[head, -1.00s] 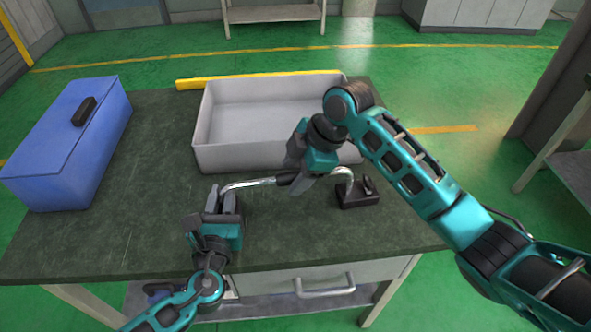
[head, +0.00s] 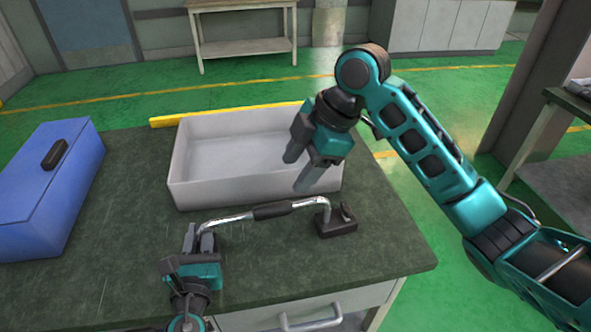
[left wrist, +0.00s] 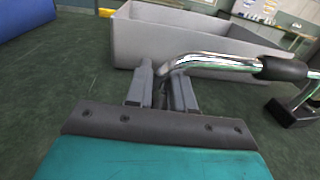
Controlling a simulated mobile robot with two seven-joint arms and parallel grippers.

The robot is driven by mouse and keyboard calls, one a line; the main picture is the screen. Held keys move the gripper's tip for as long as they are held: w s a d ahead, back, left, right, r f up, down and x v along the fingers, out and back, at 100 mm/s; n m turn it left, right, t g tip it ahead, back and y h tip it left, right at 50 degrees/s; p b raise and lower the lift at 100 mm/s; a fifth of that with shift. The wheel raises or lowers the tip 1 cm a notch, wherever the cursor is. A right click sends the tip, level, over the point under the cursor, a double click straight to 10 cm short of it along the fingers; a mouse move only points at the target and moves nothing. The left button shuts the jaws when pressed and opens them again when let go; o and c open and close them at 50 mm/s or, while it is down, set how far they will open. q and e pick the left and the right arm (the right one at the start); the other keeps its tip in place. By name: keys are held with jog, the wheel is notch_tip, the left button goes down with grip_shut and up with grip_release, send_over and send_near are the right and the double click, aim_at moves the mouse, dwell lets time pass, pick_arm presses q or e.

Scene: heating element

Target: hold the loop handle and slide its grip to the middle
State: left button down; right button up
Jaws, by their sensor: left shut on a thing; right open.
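The loop handle (head: 236,218) is a chrome bar with a black grip (head: 272,211) around its straight upper part. The grip sits around the middle of the bar. The bar's right end bends down to a black base (head: 336,225) on the dark table. My left gripper (head: 199,240) is shut on the left end of the loop handle, as the left wrist view (left wrist: 162,90) also shows; its fingers hide that end. My right gripper (head: 301,170) is open and empty, above and to the right of the grip, apart from it, in front of the grey bin.
A grey open bin (head: 255,190) stands behind the handle and looks empty. A blue box (head: 40,190) with a black handle is at the table's left. A yellow bar (head: 225,115) lies behind the bin. The table (head: 380,250) is clear at front right.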

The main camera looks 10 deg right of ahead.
pick_arm(q)
jog(key=c, duration=0.9)
grip_release()
